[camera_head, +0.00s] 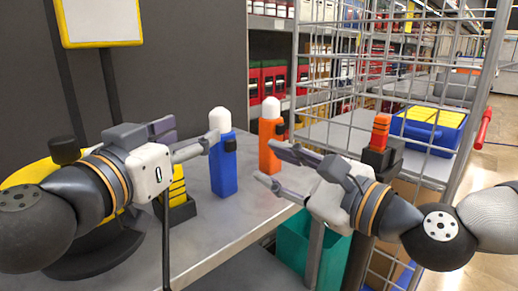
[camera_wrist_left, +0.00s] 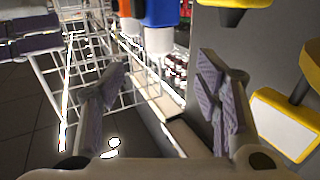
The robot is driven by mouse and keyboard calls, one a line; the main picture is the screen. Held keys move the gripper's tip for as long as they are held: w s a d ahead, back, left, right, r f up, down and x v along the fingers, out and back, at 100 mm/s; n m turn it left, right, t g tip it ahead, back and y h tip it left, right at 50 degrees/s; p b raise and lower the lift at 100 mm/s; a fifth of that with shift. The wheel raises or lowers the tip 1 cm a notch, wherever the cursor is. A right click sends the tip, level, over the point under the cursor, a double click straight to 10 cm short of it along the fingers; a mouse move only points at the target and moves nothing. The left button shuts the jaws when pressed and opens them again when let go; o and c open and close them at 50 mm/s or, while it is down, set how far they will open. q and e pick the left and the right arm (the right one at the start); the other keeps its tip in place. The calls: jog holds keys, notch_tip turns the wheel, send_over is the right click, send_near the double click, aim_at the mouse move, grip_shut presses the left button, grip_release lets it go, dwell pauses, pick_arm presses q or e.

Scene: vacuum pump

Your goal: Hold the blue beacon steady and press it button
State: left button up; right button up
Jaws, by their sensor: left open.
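The blue beacon (camera_head: 223,165), with a white cap, stands upright on the grey table; a small black part (camera_head: 230,145) on its right side may be the button. My left gripper (camera_head: 189,133) is open and empty, to the left of the beacon. One of its fingertips overlaps the beacon's upper edge in the head view; I cannot tell if it touches. In the left wrist view the blue beacon (camera_wrist_left: 161,12) appears upside down, beyond the open fingers (camera_wrist_left: 165,75). My right gripper (camera_head: 267,163) is open and empty, to the right of the blue beacon.
An orange beacon (camera_head: 269,145) with a white cap stands behind and right of the blue one. A black-and-yellow block (camera_head: 177,195) is near my left gripper. A wire cage (camera_head: 330,75) and a teal bin (camera_head: 295,250) are at right. The table front (camera_head: 215,225) is clear.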

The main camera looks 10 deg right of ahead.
aim_at(215, 121)
pick_arm(q)
jog(key=x, duration=1.1)
jog(key=shift+d, duration=0.1)
jog(key=c, duration=1.3)
grip_shut()
pick_arm(e)
grip_shut()
